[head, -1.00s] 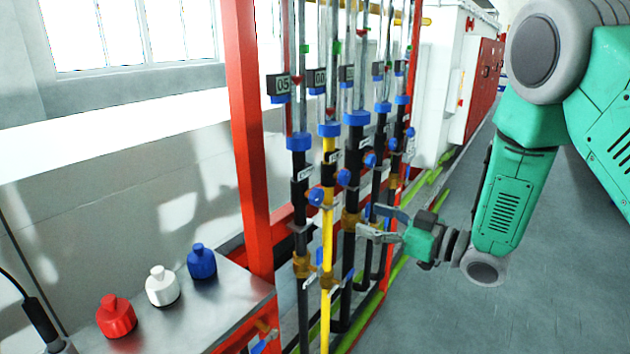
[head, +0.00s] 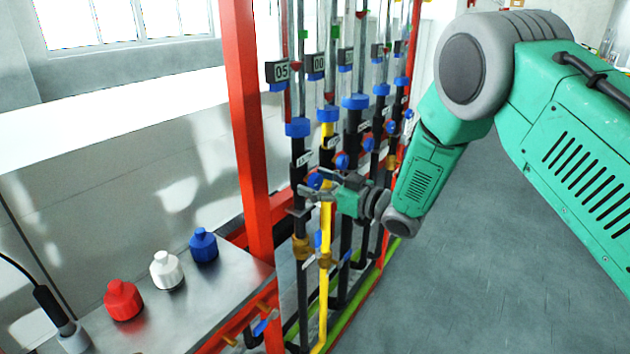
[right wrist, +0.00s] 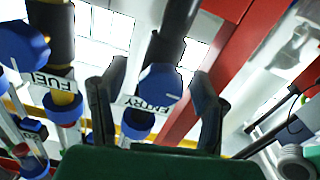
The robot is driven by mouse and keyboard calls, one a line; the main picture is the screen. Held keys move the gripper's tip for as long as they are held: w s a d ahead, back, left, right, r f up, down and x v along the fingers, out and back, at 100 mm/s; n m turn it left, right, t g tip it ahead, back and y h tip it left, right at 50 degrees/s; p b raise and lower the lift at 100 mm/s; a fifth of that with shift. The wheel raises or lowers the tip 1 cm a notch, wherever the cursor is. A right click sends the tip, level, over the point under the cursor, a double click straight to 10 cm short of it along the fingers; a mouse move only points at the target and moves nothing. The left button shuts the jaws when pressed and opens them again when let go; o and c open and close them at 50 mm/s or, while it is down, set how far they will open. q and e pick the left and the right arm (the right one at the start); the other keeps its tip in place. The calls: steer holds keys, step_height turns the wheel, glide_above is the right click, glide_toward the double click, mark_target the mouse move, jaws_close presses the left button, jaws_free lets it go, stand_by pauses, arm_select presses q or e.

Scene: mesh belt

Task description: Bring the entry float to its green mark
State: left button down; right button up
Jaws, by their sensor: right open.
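The entry column is the leftmost tube, next to the red post, with a blue collar (head: 298,127) and a display (head: 277,71) reading 05. A green mark (head: 302,35) sits high on its tube; I cannot clearly make out the float. In the right wrist view the blue entry knob (right wrist: 160,84) with its ENTRY label (right wrist: 140,102) lies between the two spread fingers. My right gripper (head: 312,184) is open at this knob, which is partly hidden in the head view; whether it touches is unclear. My left gripper is not in view.
The FUEL knob (right wrist: 22,47) is close on the left in the wrist view. Several more columns stand beyond, close together. A red post (head: 250,130) stands left of them. Red (head: 123,300), white (head: 166,270) and blue (head: 203,245) bottles stand on a metal bench (head: 185,305). The floor at right is clear.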

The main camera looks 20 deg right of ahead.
steer(key=c, duration=1.2)
steer(key=n+b, duration=0.4)
steer(key=b, duration=0.1)
steer(key=shift+f+n, duration=0.1)
steer(key=shift+n, duration=0.2)
steer(key=n+b, duration=0.4)
steer(key=n, duration=0.1)
steer(key=shift+b, duration=0.3)
steer(key=o, duration=1.2)
